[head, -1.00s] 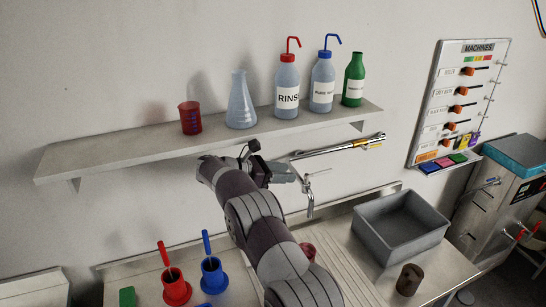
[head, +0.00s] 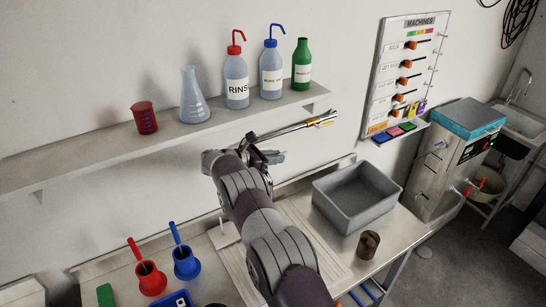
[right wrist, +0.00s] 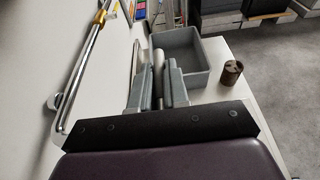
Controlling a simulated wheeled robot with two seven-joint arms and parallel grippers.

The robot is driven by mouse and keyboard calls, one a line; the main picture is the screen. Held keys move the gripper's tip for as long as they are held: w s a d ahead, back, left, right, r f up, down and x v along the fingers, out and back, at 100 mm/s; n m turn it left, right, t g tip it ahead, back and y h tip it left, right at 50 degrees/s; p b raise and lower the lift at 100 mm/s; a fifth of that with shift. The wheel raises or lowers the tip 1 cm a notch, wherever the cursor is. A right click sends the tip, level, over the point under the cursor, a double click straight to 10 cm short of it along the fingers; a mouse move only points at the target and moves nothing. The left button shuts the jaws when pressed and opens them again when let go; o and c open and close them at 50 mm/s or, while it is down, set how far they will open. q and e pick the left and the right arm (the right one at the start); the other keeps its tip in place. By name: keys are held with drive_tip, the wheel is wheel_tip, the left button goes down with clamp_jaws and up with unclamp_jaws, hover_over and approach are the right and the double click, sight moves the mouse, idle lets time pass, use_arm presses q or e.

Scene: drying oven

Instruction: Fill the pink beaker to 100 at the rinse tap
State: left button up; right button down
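A reddish beaker (head: 146,119) stands upright at the left part of the wall shelf; I see no other beaker that is clearly pink. My right gripper (head: 270,157) is in front of the wall, below the shelf and right of the beaker, apart from it. In the right wrist view its two grey fingers (right wrist: 158,88) are apart, with no beaker between them. A curved tap (head: 516,86) rises over a sink (head: 525,121) at the far right; I cannot tell whether it is the rinse tap. My left gripper is out of view.
The shelf (head: 200,132) also holds a flask (head: 193,97), two wash bottles and a green bottle (head: 301,65). A bar (head: 296,129) projects below it. A grey basin (head: 358,197) and brown cup (head: 368,244) stand on the counter. Red and blue holders (head: 150,278) stand lower left.

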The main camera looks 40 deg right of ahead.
drive_tip(key=c, duration=1)
unclamp_jaws()
drive_tip(key=shift+c, duration=0.2)
drive_tip(key=shift+w+a+b, duration=0.1)
drive_tip(key=shift+a+b, duration=0.3)
drive_tip(key=shift+b, duration=0.05)
drive_tip(key=b+v, duration=0.6)
drive_tip(key=v, duration=0.5)
drive_tip(key=shift+a+r, duration=0.3)
